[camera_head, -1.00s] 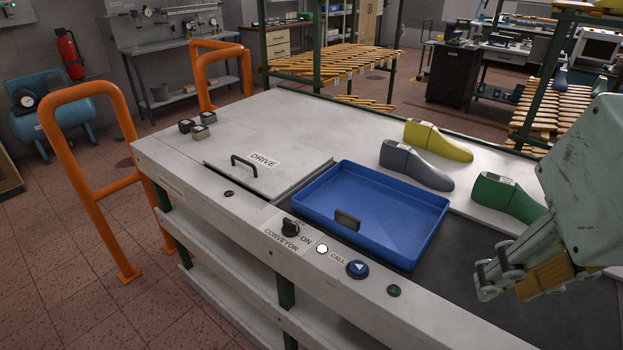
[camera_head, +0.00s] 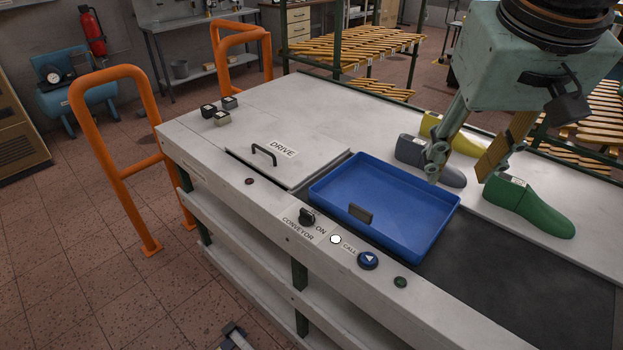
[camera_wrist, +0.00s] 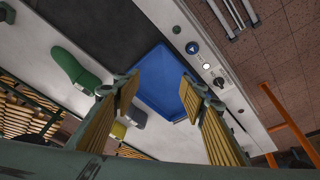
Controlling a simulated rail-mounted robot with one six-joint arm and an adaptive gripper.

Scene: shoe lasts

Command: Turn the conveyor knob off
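The black conveyor knob (camera_head: 307,217) sits on the bench's front panel, beside a label reading CONVEYOR and ON. It also shows in the wrist view (camera_wrist: 219,82) near the panel's edge. The exact direction of its pointer is too small to tell. My gripper (camera_head: 466,173) is open and empty, its fingers pointing down above the bench, in front of the shoe lasts and right of the blue tray. In the wrist view my gripper (camera_wrist: 158,95) spreads its two yellow-padded fingers wide, with the tray between them. The knob is well apart from the gripper.
The blue tray (camera_head: 330,203) lies between the knob and the lasts. A green last (camera_head: 535,210), a grey last (camera_head: 412,152) and a yellow last (camera_head: 430,122) stand behind. A white button (camera_head: 336,239), blue call button (camera_head: 368,260) and DRIVE cover (camera_head: 310,165) are near the knob.

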